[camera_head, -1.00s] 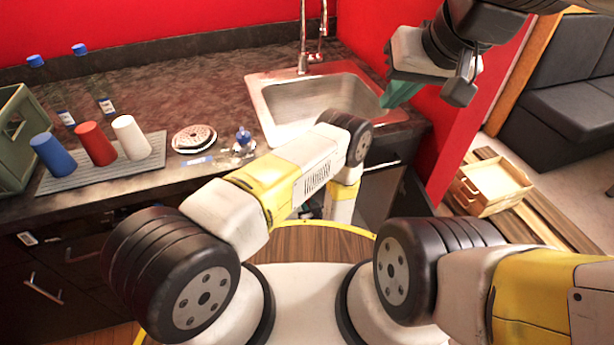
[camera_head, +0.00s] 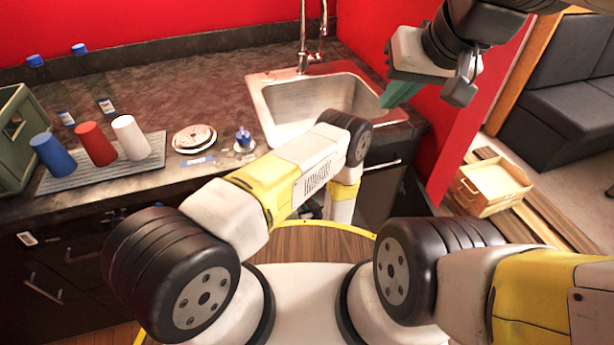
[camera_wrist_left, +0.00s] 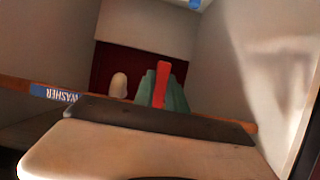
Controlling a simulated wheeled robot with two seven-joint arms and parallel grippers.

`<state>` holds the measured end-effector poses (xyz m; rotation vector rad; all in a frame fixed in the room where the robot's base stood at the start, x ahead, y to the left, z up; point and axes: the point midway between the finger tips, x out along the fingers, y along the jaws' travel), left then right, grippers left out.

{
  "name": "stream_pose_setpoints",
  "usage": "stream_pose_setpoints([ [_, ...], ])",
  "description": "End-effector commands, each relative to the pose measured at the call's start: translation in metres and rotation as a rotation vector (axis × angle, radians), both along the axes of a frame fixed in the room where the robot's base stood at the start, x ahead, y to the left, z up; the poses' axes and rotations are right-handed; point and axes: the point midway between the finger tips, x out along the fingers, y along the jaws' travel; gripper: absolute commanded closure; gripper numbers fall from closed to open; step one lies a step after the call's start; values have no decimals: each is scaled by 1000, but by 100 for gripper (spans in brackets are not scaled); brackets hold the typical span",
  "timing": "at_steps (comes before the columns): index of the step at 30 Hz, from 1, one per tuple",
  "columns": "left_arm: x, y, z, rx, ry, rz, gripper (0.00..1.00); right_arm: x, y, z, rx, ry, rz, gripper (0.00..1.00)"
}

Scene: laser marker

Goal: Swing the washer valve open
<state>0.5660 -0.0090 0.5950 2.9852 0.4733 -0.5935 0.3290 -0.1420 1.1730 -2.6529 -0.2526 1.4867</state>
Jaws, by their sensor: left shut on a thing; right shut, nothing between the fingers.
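The washer valve's red lever (camera_wrist_left: 162,85) shows in the left wrist view, between the teal fingers of my left gripper (camera_wrist_left: 162,97), which is shut on it. A blue label reading WASHER (camera_wrist_left: 55,94) appears upside down to the left of it. The valve body is hidden. In the head view my left forearm reaches down in front of the sink counter, and the gripper is out of sight there. My right gripper (camera_head: 398,94) is shut and empty, raised beside the red wall to the right of the sink.
A pale rounded knob (camera_wrist_left: 118,85) stands left of the lever, and a blue piece (camera_wrist_left: 195,3) shows above. Pale walls are close on both sides. The counter holds the sink (camera_head: 310,105), several cups, a green crate (camera_head: 18,135) and small dishes. A wooden box (camera_head: 488,188) is at right.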

Motion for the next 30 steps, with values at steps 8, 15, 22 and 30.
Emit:
stream_pose_setpoints([
  [8,0,0,0,2,1,-1,100,0,0,0,0,0,0,100],
  [15,-1,1,0,59,19,-2,100,0,0,0,0,0,0,100],
  [22,-3,8,1,203,65,-3,100,0,0,0,0,0,0,100],
  [30,-6,16,4,395,127,-2,100,0,0,0,0,0,0,100],
])
